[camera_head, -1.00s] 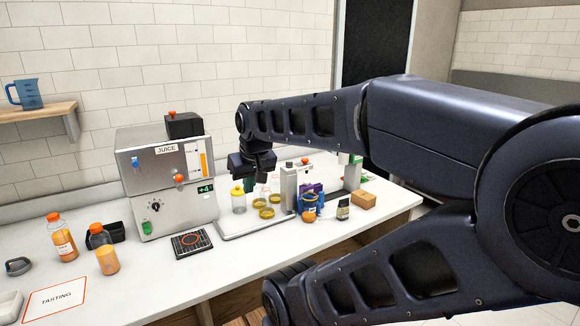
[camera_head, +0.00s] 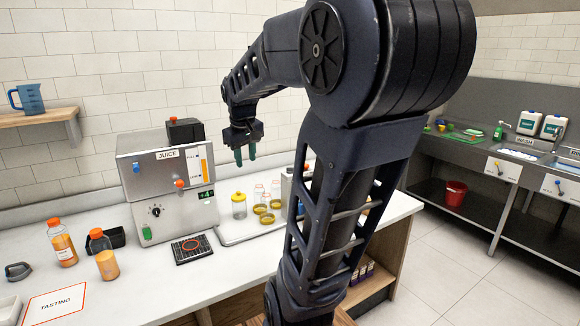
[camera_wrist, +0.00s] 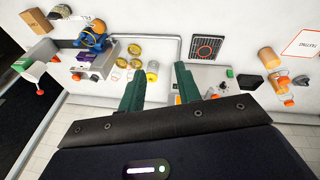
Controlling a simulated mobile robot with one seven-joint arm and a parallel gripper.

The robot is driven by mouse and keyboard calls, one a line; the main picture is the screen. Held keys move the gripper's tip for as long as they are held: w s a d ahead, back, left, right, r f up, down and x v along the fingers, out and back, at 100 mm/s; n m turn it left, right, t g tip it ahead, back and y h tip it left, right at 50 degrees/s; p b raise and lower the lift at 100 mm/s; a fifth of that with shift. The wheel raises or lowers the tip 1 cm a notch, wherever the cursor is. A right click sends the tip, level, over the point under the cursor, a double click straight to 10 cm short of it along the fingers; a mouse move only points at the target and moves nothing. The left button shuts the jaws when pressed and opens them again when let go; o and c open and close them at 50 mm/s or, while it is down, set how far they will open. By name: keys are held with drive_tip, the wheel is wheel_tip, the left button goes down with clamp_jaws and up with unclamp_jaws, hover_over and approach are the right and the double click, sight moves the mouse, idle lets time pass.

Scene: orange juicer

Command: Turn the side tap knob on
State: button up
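The silver juicer (camera_head: 150,190) stands on the white counter, marked JUICE. Its front has a black dial knob (camera_head: 155,211), an orange-red knob (camera_head: 179,184), a blue one (camera_head: 136,167) at the upper left and a green one (camera_head: 146,232) low at the left. I cannot tell for sure which is the side tap knob. My gripper (camera_head: 245,156) hangs in the air to the right of the juicer, touching nothing, fingers pointing down. In the wrist view my gripper (camera_wrist: 158,82) has its green fingers apart and empty, and it hides part of the juicer.
A black mat with an orange ring (camera_head: 191,247) lies before the juicer. A yellow-lidded jar (camera_head: 239,206) and several yellow rings stand on a tray to the right. Orange bottles (camera_head: 62,243) and a TASTING card (camera_head: 56,303) are at the left. A sink counter (camera_head: 470,150) stands at the far right.

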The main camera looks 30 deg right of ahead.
drive_tip(key=w+d+n+g, duration=0.1)
drive_tip(key=w+d+n, duration=0.1)
drive_tip(key=w+d, duration=0.55)
drive_tip(key=n+g+y, duration=0.1)
drive_tip(key=n+g, duration=0.1)
drive_tip(key=n, duration=0.2)
hover_over(290, 168)
wheel_tip(290, 168, down, 9)
drive_tip(key=f, duration=1)
drive_tip(key=shift+w+d, duration=0.15)
drive_tip(key=shift+w, duration=0.1)
clamp_jaws()
